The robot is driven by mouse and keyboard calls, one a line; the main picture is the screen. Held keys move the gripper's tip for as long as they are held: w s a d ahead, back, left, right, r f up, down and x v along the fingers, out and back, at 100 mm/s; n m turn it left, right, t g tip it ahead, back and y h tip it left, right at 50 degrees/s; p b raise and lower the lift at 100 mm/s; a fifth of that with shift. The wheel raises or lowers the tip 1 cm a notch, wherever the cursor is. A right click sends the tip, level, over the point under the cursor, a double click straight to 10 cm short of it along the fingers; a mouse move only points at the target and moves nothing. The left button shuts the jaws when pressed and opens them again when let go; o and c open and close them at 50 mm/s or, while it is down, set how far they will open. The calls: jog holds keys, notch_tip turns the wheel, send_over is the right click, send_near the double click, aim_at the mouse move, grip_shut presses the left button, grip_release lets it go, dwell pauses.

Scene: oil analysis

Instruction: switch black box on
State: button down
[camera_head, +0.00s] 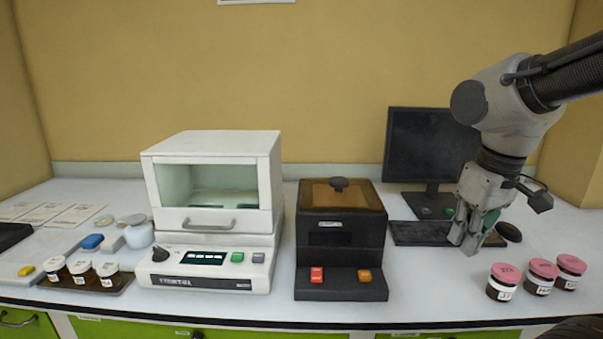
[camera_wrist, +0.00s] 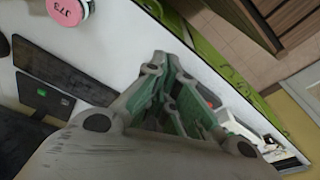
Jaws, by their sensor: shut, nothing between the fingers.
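The black box (camera_head: 341,230) stands in the middle of the white bench in the head view. It has an amber-tinted lid with a dark knob on top. A red button (camera_head: 317,274) and an orange button (camera_head: 364,276) sit on its front ledge. My gripper (camera_head: 463,247) points down to the right of the box, apart from it, over the keyboard area. In the wrist view, the green-padded fingers (camera_wrist: 160,62) come together with nothing seen between them.
A white instrument (camera_head: 213,213) stands left of the box. A monitor (camera_head: 428,150) and keyboard (camera_head: 420,233) are behind my gripper. Several pink-lidded jars (camera_head: 540,276) stand at the right. White-lidded jars (camera_head: 82,272) sit on a tray at the left. The bench in front of the keyboard is clear.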

jog(key=s+d+r+m+t, duration=0.2)
jog(key=s+d+r+m, duration=0.1)
jog(key=d, duration=0.4)
jog(key=shift+s+d+r+m+h, duration=0.2)
jog(key=shift+s+d+m+h, duration=0.15)
jog(key=shift+s, duration=0.35)
jog(key=shift+d+f, duration=0.1)
